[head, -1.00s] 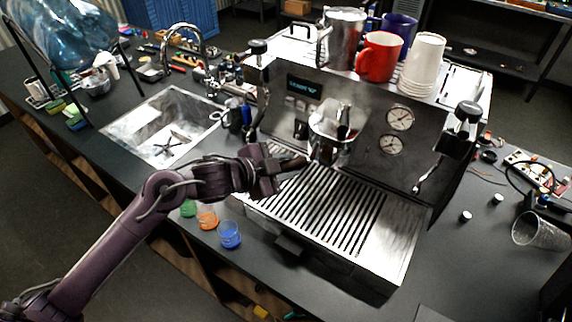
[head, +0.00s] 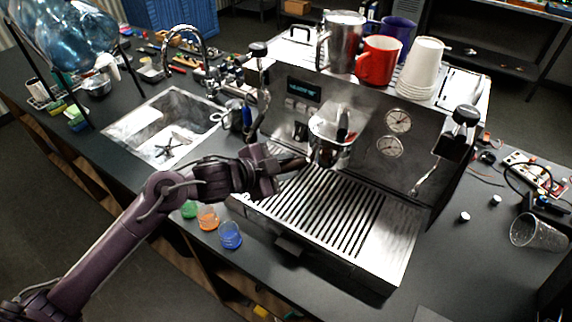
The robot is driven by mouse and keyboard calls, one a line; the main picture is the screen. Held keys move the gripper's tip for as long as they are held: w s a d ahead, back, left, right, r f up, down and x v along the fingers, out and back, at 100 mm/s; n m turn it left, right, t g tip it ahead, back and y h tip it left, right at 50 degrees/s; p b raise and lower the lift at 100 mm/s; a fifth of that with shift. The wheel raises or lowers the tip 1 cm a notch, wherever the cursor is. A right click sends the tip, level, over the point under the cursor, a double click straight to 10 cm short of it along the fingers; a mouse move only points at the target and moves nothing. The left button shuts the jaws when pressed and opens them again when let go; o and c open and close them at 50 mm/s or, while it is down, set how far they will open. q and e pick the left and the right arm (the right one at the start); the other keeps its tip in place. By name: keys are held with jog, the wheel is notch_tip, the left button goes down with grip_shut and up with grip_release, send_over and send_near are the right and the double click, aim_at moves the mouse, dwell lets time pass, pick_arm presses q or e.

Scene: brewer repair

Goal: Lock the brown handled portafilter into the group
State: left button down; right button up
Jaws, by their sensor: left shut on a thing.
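The espresso machine (head: 300,102) stands on the dark counter, with its round metal group (head: 331,125) on the front panel above the slatted drip tray (head: 385,235). My left gripper (head: 298,163) is just left of and below the group, shut on what looks like the portafilter's handle. The portafilter itself is mostly hidden by the gripper and blends with the group, so its brown handle and its seating cannot be made out clearly. My right gripper is out of view.
A steel pitcher (head: 343,42), a red mug (head: 380,61) and stacked white cups (head: 423,66) stand on top of the machine. Small green, orange (head: 208,218) and blue (head: 230,236) cups stand near the counter's front edge. A sink (head: 150,125) lies left.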

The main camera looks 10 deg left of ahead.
pick_arm(q)
jog(key=shift+r, duration=0.15)
dwell(0.5)
jog(key=shift+s+d+n+t+y, duration=0.3)
jog(key=shift+s+n+y, duration=0.05)
jog(key=shift+n+y, duration=0.05)
jog(key=shift+s+d+n+t+b, duration=0.2)
jog(key=shift+n+t+b, duration=0.1)
jog(key=shift+b, duration=0.1)
jog(key=shift+s+d+n+t+y+b, duration=0.45)
jog(key=shift+n+y+b, duration=0.25)
jog(key=shift+y+b, duration=0.45)
jog(key=shift+s+d+n+y+b, duration=0.5)
jog(key=shift+n+y+b, duration=0.2)
jog(key=shift+b, duration=1.8)
